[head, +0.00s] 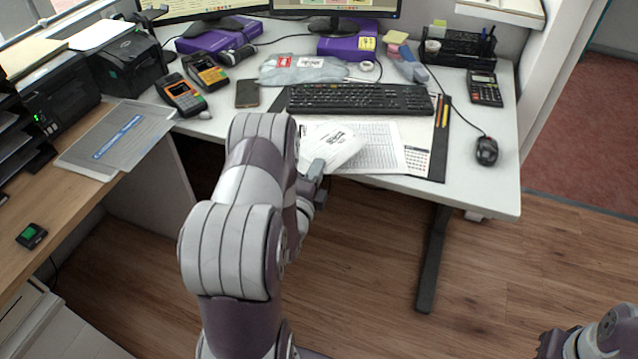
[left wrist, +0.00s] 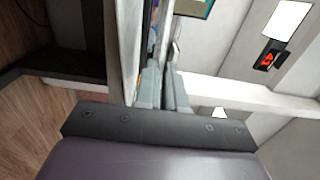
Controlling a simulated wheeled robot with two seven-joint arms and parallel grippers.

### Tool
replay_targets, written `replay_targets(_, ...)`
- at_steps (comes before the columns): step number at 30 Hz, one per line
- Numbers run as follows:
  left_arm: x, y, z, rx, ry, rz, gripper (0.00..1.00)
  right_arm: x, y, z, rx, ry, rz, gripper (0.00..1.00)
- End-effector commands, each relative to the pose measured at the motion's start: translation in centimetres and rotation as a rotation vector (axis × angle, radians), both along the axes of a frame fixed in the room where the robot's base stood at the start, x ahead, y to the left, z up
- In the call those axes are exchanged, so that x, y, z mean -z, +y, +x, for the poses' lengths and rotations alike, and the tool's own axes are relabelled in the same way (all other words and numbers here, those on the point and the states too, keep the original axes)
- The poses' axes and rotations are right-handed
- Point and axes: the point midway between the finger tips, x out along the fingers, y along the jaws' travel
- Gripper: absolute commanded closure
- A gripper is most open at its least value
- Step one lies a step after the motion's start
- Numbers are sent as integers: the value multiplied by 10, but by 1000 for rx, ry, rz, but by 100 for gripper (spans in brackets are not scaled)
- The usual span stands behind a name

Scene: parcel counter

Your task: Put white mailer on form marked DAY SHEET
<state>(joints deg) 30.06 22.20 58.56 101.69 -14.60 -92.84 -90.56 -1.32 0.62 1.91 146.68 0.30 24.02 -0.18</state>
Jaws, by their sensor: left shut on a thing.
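The white mailer (head: 338,146) is a pale flat packet with dark print, tilted at the front of the desk. My left gripper (head: 316,172) is shut on its near edge; the gripper's fingers also show close together in the left wrist view (left wrist: 163,88). The mailer overlaps a printed form (head: 375,142) that lies on the dark desk mat. I cannot read the form's title, and its left part is hidden by the mailer and my arm. I cannot tell whether the mailer touches the form. My right gripper (head: 556,344) shows only partly at the bottom right corner, away from the desk.
A keyboard (head: 360,98) lies just behind the form. Pens (head: 442,111) and a mouse (head: 486,151) are to the right. A grey packet (head: 303,68) lies behind the keyboard. A phone (head: 247,94) and card terminals (head: 181,94) are at left. The desk's right front corner is clear.

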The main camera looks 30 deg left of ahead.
Motion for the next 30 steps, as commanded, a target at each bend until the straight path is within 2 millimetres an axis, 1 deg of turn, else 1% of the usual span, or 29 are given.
replay_targets(1,11,1,0,0,2,-1,100,5,0,0,0,0,0,100)
replay_targets(3,26,1,0,0,3,-3,100,9,0,0,0,0,0,100)
replay_targets(6,38,1,0,0,1,-1,100,12,0,0,0,0,0,100)
replay_targets(13,38,0,0,0,-1,-1,100,11,0,0,0,0,0,100)
replay_targets(17,42,0,0,0,0,-1,100,15,0,0,0,0,0,100)
replay_targets(18,43,0,0,1,0,-1,88,15,0,0,0,0,0,100)
replay_targets(20,41,0,0,1,0,-1,69,14,0,0,0,0,0,100)
replay_targets(21,41,0,0,1,0,-1,66,14,0,0,0,0,0,100)
replay_targets(28,41,0,0,1,0,-1,66,13,0,0,0,0,0,100)
replay_targets(30,34,0,0,1,0,0,66,7,0,0,0,0,0,100)
